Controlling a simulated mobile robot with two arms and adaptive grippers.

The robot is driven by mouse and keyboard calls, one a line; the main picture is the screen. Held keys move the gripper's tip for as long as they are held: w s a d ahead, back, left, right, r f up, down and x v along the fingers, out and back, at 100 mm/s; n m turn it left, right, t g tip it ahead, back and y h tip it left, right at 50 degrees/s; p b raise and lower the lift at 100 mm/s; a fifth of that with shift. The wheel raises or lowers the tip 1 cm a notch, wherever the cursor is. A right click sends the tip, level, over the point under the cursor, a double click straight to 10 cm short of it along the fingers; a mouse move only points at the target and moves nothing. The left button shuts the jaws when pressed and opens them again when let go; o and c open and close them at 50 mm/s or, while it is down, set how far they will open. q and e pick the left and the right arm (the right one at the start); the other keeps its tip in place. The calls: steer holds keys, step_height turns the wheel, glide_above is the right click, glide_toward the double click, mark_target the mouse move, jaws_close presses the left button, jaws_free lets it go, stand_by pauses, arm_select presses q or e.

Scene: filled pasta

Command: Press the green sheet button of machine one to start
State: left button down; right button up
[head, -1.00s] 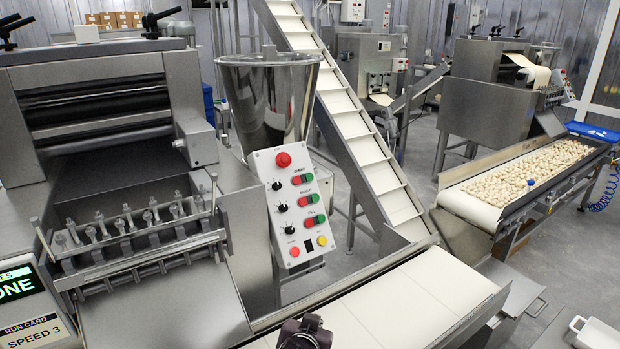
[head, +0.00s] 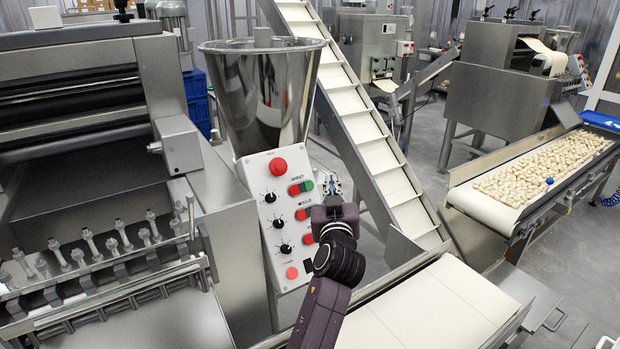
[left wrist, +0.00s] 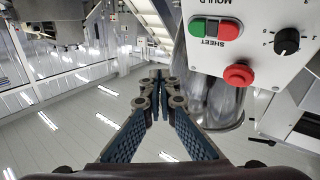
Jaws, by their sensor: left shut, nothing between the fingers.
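The control panel (head: 252,180) of the near machine is white and tilted, with a red mushroom button at its top. Its sheet row has a red button and a green sheet button (head: 308,186). The left wrist view shows the panel upside down, with the green sheet button (left wrist: 198,27) nearest the panel's edge. My left gripper (head: 332,184) is shut and empty, just right of the green button in the head view. In the left wrist view its fingertips (left wrist: 160,76) are left of the panel edge, apart from the button. My arm hides parts of the lower rows.
A steel hopper (head: 264,95) stands behind the panel. An inclined conveyor (head: 368,135) rises behind my left gripper. A flat white belt (head: 440,306) runs below my arm. Another conveyor carrying filled pasta (head: 545,170) stands at the right.

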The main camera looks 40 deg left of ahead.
mark_target(309, 185)
arm_select(q)
steer(key=a+f+b, duration=0.1)
steer(key=a, duration=0.1)
steer(key=w+a+f+b, duration=0.1)
steer(key=a, duration=0.1)
steer(key=w+a+f+b, duration=0.1)
steer(key=a, duration=0.1)
steer(key=shift+f, duration=0.4)
steer(key=shift+a, duration=0.1)
arm_select(e)
steer(key=s+f, duration=0.1)
steer(key=s+d+f, duration=0.1)
steer(key=s+f, duration=0.1)
steer(key=shift+d, duration=0.25)
steer(key=shift+w, duration=0.15)
stand_by(0.6)
arm_select(q)
steer(key=shift+a+f, duration=0.1)
arm_select(e)
steer(key=shift+a+f, duration=0.2)
